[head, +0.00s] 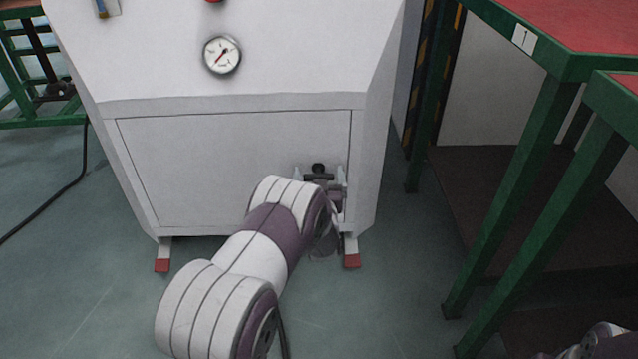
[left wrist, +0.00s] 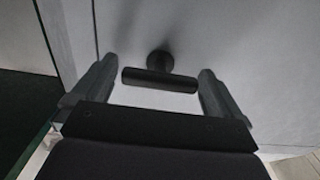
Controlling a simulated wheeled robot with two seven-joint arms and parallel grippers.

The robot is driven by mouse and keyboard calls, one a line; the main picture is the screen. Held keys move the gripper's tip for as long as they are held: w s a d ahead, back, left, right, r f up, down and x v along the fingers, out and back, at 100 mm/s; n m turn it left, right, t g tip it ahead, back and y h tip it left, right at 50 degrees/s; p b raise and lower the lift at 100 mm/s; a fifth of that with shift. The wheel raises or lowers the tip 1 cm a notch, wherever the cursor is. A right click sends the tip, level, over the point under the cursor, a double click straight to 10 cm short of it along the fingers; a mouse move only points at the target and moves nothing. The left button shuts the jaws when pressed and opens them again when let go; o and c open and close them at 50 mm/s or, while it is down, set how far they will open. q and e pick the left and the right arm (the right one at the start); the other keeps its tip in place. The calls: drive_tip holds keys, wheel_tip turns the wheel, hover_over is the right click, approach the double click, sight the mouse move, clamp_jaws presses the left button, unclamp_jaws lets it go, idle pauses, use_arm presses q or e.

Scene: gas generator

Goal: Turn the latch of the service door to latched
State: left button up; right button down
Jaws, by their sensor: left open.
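The service door (head: 215,165) is a pale grey panel low on the front of the white cabinet. It looks shut. Its latch (head: 318,170) is a dark handle on a round base near the door's right edge. In the left wrist view the latch (left wrist: 160,79) shows as a dark bar, lying nearly crosswise between my fingers. My left gripper (head: 320,178) is open, with one finger on each side of the latch bar. A gap shows between the bar and each finger. My left arm hides part of the door's lower right. My right gripper is not in view.
A round gauge (head: 222,55) sits on the cabinet above the door. A green-framed table (head: 555,65) with a red top stands close on the right. A dark cable (head: 70,190) lies on the left floor. The floor left of the cabinet is mostly clear.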

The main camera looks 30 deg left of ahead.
use_arm(q)
drive_tip(key=c, duration=1.3)
drive_tip(key=shift+r+m+p, duration=0.25)
drive_tip(key=shift+m+p, duration=1.35)
drive_tip(key=shift+p, duration=0.15)
drive_tip(key=m+p, duration=0.4)
drive_tip(key=m, duration=0.1)
drive_tip(key=shift+d+f, duration=0.1)
drive_tip(key=m+p, duration=0.2)
drive_tip(key=m, duration=0.3)
drive_tip(key=shift+w+f+p, duration=0.1)
drive_tip(key=shift+p, duration=0.2)
drive_tip(key=shift+f+m+p, duration=0.2)
drive_tip(key=shift+m+p, duration=0.8)
drive_tip(key=shift+m, duration=1.5)
